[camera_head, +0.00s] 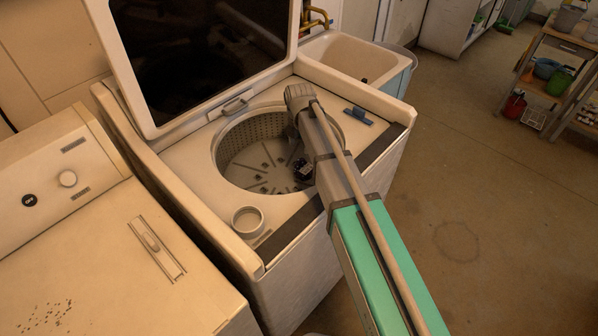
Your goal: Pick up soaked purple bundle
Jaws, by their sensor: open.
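No purple bundle shows in this view. My arm reaches over the open top-loading washing machine (185,160). My gripper (303,172) is the small dark shape inside the drum (238,140), on its right side, beside my arm's end. It is open, and nothing shows between its fingers, though it is small and dark. The visible left part of the drum floor looks bare, with dark holes and ribs. My arm hides the right part of the drum, so I cannot tell what lies there.
The raised lid (125,70) stands behind the drum. A white utility sink (335,58) with brass taps is behind the washer. A second machine (95,265) is at left. A blue clip-like item (358,116) lies on the washer top. A shelf cart (565,85) stands far right; floor between is clear.

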